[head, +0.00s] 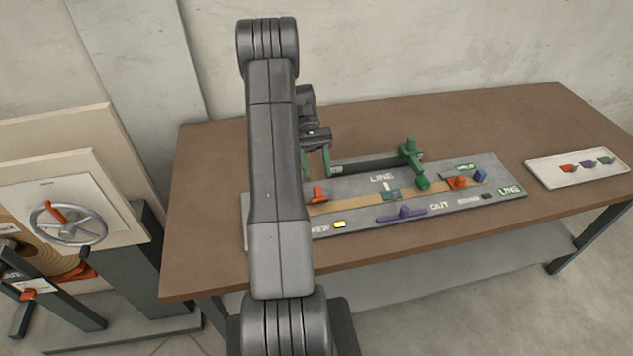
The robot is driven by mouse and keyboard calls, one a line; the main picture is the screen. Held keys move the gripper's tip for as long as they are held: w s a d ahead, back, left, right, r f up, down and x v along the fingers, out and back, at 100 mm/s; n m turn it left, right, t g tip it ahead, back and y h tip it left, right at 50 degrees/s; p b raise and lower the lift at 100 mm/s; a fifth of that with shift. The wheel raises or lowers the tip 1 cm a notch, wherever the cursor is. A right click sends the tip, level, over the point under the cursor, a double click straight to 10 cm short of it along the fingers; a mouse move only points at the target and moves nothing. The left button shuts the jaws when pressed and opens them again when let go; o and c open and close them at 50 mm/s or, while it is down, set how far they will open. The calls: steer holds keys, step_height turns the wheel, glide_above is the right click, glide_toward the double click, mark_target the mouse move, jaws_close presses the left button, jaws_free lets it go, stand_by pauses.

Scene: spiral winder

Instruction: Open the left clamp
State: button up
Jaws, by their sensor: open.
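The panel (350,228) lies on the brown table, with a tan strip along its middle. An orange clamp-like piece (319,194) sits at the strip's left part, beside my arm; it looks like the left clamp. A similar orange piece (457,183) sits at the strip's right end. My gripper (315,171) is open, its two fingers pointing down just behind and above the left orange piece, with a gap visible between them. I cannot tell whether they touch anything. My arm hides the panel's left part.
A green post and bar (411,158) stand up from the panel right of my gripper. A purple handle (403,213) lies at the panel's front. A white tray (577,167) with small coloured pieces lies at right. A grey handwheel (68,222) stands at far left.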

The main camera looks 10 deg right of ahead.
mark_target(317, 187)
steer(key=shift+r+p, duration=1.15)
steer(key=shift+r, duration=0.4)
steer(key=shift+f, duration=0.1)
steer(key=shift+f+b, duration=0.6)
step_height(317, 187, down, 9)
steer(key=shift+r+p, duration=0.1)
steer(key=shift+p, duration=0.3)
steer(key=shift+s+r, duration=0.1)
